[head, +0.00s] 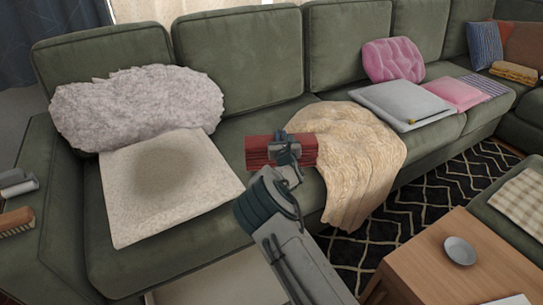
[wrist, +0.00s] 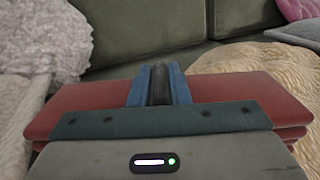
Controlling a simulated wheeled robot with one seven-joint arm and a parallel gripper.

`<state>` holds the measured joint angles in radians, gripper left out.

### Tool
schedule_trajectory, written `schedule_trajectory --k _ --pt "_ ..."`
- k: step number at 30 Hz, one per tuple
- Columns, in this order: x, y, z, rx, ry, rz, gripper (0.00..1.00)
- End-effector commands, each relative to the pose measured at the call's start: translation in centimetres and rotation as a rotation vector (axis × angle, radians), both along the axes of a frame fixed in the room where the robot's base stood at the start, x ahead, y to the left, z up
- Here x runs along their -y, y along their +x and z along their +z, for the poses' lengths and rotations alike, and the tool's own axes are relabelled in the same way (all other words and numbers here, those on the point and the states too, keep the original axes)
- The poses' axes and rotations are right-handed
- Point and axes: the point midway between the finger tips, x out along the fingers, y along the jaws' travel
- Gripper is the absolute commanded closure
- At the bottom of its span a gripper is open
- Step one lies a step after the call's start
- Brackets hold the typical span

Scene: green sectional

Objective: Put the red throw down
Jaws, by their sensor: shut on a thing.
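The red throw (head: 262,152) is a folded, layered bundle in my gripper, over the seat of the green sofa. In the wrist view the red throw (wrist: 238,88) spreads out to both sides of the fingers. My gripper (head: 287,142) is shut on its middle. The blue fingers also show in the wrist view (wrist: 159,84). The throw's underside is hidden, so I cannot tell whether it touches the seat. Its right end is beside or over the edge of a cream blanket (head: 362,150).
A cream cushion (head: 165,190) and a fluffy grey pillow (head: 135,105) lie to the left. A grey cushion (head: 400,103) and pink cushions lie to the right. Bare green seat (head: 240,122) shows around the throw. A wooden table (head: 450,270) stands at front right.

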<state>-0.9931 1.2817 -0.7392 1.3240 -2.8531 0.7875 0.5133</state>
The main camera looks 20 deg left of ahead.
Motion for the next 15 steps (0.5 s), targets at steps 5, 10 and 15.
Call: schedule_trajectory --k 5,10,15 --pt "-1.7 0.1 -1.4 0.002 0.007 0.001 1.0" --pt "-2.4 0.3 -2.3 -0.003 0.008 -0.005 1.0" --pt "-3.4 0.3 -2.5 -0.001 0.006 -0.002 1.0"
